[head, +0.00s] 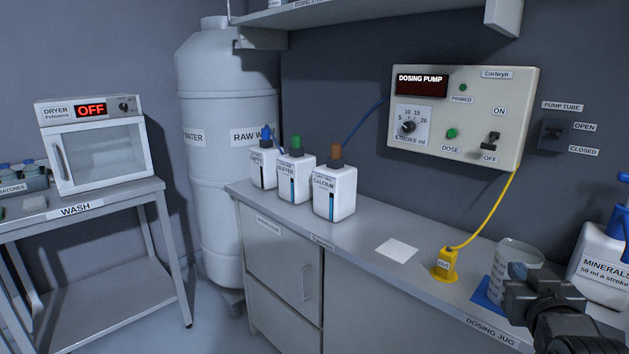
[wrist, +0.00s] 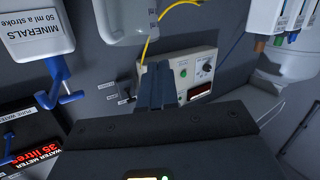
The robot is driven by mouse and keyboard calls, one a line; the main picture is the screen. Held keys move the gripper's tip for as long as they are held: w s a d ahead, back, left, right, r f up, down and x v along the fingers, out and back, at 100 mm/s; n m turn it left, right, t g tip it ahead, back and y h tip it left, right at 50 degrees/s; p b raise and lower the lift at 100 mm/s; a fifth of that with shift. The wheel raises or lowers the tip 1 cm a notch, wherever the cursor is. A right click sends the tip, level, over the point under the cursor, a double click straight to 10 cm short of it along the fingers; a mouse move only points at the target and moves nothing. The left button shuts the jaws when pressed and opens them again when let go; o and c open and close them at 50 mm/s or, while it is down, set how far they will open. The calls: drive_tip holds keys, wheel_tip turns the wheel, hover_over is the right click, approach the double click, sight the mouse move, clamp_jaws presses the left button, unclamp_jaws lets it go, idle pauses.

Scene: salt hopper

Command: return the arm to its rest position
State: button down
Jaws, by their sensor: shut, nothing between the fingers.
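My gripper (head: 518,282) is at the lower right of the head view, in front of the clear dosing jug (head: 518,255) and hiding part of it. I cannot tell whether it touches the jug. In the wrist view my gripper (wrist: 157,72) shows its two dark fingers together, with nothing between them. Beyond them is the dosing pump panel (wrist: 190,73), which also shows on the wall in the head view (head: 460,140).
The jug stands on a blue mat (head: 485,293). A white minerals bottle (head: 600,262) with a blue pump is close to my gripper's right. A yellow spout (head: 445,264), a white sheet (head: 397,250) and three small bottles (head: 334,193) stand along the counter. A shelf (head: 370,17) hangs above.

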drive_tip(key=s+a+f+n+y, duration=0.1)
drive_tip(key=s+a+f+y, duration=0.1)
drive_tip(key=s+a+f, duration=0.6)
drive_tip(key=s+a+f+n+y, duration=0.1)
drive_tip(key=s+a+f, duration=0.25)
drive_tip(key=s, duration=0.85)
drive_tip(key=s+a+r+y, duration=0.1)
drive_tip(key=s+a+r, duration=0.1)
drive_tip(key=s, duration=1)
drive_tip(key=s+a+r+y, duration=0.1)
drive_tip(key=s+a+r, duration=0.1)
drive_tip(key=s, duration=1)
drive_tip(key=shift+a+r+n+g+y, duration=0.15)
drive_tip(key=shift+a+n+g+y, duration=0.15)
drive_tip(key=shift+a, duration=0.35)
